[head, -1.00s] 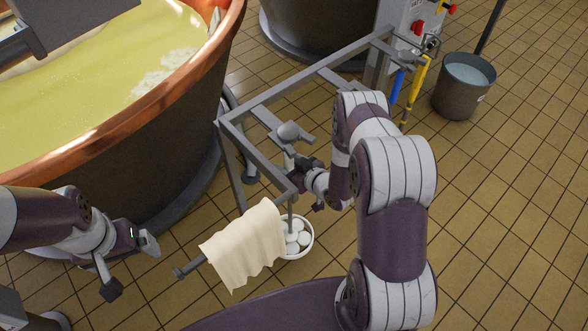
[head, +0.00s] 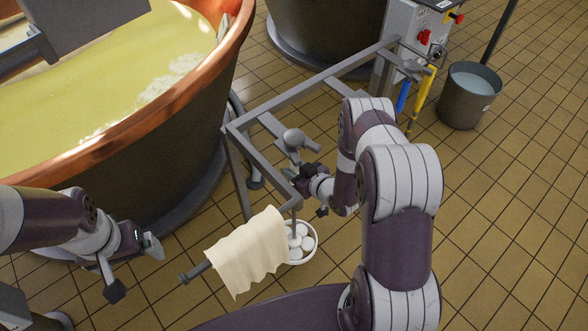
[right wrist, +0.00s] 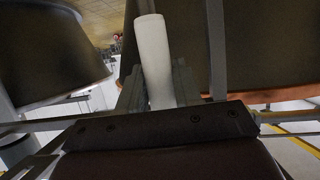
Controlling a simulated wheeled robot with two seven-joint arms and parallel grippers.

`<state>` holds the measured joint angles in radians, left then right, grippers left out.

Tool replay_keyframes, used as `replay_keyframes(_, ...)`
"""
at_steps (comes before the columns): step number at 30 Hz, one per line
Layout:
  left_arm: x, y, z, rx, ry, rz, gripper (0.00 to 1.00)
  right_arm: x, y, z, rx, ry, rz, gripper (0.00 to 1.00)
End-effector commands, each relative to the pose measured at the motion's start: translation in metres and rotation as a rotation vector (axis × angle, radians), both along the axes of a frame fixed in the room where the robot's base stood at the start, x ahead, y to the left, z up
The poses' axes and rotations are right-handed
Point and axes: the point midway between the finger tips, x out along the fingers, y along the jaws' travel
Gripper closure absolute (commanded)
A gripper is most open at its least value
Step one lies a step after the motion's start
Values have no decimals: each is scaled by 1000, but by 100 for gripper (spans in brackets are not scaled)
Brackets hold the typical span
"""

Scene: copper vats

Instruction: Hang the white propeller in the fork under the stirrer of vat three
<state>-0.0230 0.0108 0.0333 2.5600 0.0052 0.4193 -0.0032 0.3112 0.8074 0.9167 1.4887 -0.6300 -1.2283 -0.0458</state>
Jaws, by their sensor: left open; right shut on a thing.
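My right gripper (head: 300,178) is at the near part of a grey metal frame. In the right wrist view its fingers (right wrist: 158,88) are shut on a smooth pale cylindrical thing (right wrist: 152,45), which stands up between them. In the head view a grey rounded head with a short side arm (head: 295,139) shows just above this gripper; I cannot tell whether it is part of the held thing. My left gripper (head: 134,268) is open and empty at the lower left. A copper-rimmed vat (head: 165,140) holds yellow liquid. I cannot make out the white propeller or the fork.
The grey frame (head: 325,79) runs from the vat towards a control box (head: 412,40). A cream cloth (head: 246,252) hangs on its near bar, beside a white bowl (head: 314,252) of white round pieces. A grey bucket (head: 463,98) stands right. Tiled floor is clear at right.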

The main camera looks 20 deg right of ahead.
Motion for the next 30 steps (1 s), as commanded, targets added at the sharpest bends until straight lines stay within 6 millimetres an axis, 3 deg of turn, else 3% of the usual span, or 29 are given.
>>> replay_keyframes(14, 0, 0, 6, 0, 0, 0, 4, 0, -1, 8, 0, -3, -1, 100)
replay_keyframes(30, 0, 0, 21, 0, 0, 0, 4, -54, -20, 8, 1, -1, -4, 100)
